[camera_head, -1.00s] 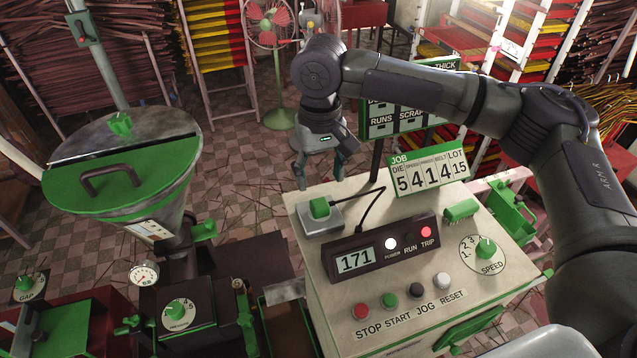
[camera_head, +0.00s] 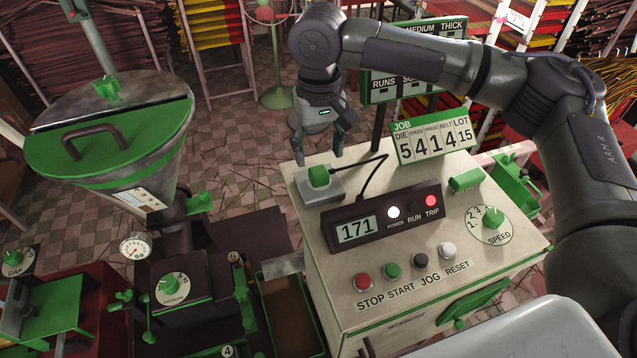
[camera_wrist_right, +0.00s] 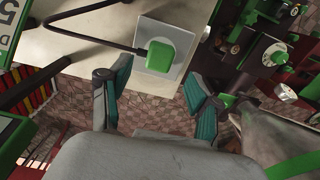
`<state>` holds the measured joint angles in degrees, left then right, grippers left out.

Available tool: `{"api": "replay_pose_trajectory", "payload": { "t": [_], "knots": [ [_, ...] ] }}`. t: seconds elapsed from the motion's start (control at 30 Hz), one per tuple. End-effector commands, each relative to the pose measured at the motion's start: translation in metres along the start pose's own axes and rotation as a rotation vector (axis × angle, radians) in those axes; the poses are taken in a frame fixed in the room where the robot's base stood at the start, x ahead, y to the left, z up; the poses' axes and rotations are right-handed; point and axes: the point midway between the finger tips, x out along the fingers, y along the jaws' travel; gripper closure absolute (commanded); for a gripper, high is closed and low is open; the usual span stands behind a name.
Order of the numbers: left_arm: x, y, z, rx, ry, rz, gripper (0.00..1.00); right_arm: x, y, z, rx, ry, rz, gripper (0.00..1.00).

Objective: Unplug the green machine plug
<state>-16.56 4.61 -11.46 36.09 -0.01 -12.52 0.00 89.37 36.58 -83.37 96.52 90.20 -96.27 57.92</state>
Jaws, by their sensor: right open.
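The green plug (camera_head: 318,176) sits in a pale square socket plate (camera_head: 332,190) at the back left corner of the control cabinet's top, with a black cord running from it. In the right wrist view the green plug (camera_wrist_right: 160,55) is on its plate (camera_wrist_right: 178,32), ahead of and roughly between the fingers. My right gripper (camera_head: 319,158) is open and empty, pointing down just behind the plug at the cabinet's back edge. It also shows in the right wrist view (camera_wrist_right: 155,95), its two teal-padded fingers spread apart and not touching the plug. My left gripper is not in view.
The cabinet top (camera_head: 400,260) carries a display box (camera_head: 385,218) reading 171, a job counter sign (camera_head: 432,137), several buttons and a speed dial (camera_head: 491,217). A green-lidded hopper (camera_head: 110,130) stands at the left. A dark post (camera_head: 379,120) rises behind the cabinet.

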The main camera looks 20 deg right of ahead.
Motion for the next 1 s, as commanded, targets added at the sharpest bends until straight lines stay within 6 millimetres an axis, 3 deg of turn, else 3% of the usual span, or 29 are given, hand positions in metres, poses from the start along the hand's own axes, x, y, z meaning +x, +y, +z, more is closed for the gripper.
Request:
{"api": "replay_pose_trajectory", "payload": {
  "t": [0.03,0.13,0.2,0.5,1.0],
  "knots": [
    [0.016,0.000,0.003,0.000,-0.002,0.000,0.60,0.014,0.000,0.000,0.001,0.001,0.000,0.38],
    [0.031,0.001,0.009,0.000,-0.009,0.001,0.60,0.026,0.000,0.000,0.001,0.001,0.001,0.38],
    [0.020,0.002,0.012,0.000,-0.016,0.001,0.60,0.029,0.000,0.001,0.001,-0.005,0.000,0.38],
    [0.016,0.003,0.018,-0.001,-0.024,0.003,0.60,0.055,0.000,0.000,0.001,-0.001,0.000,0.38],
    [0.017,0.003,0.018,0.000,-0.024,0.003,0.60,0.057,0.000,0.000,0.001,0.000,0.000,0.38]
  ]
}}
